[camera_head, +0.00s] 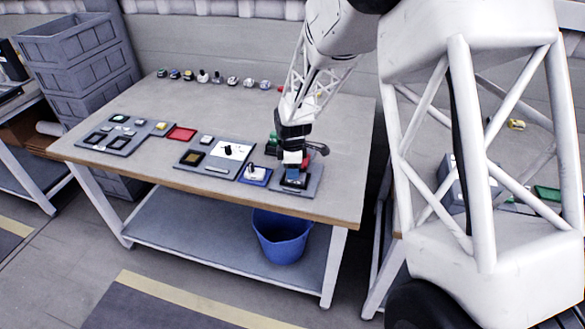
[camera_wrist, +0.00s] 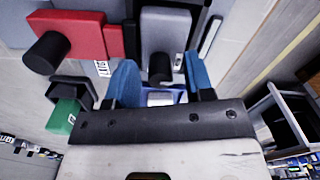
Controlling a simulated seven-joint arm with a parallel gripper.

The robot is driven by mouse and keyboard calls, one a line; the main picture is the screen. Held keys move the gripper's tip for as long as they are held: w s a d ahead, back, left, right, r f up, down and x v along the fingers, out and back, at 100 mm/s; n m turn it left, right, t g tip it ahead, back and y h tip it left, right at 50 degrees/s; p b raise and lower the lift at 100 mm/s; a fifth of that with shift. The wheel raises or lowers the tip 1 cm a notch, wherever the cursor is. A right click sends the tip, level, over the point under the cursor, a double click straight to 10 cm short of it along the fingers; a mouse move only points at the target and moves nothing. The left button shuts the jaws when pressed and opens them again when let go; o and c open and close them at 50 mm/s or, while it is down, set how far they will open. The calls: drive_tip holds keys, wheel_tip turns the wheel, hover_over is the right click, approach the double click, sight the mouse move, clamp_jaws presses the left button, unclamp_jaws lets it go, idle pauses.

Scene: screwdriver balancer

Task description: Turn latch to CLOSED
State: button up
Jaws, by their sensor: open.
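My gripper (camera_head: 292,160) is above the grey plate at the right end of the row of panels on the table. In the wrist view its two blue fingers (camera_wrist: 160,76) are apart. A grey block (camera_wrist: 166,28) with a dark round knob lies ahead of and between the fingertips; I cannot tell whether they touch it. Left of it is a red block (camera_wrist: 82,36) with a black cylindrical knob and a small white label. I cannot tell which part is the latch or read its position. The gripper hides part of the plate in the head view.
Beside my gripper is a blue panel with a white part (camera_head: 257,173), then a grey and white panel (camera_head: 228,151). A red tray (camera_head: 181,134) lies farther left. Several small objects line the back edge. A blue bucket (camera_head: 282,235) stands below.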

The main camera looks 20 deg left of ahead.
clamp_jaws()
idle(0.3)
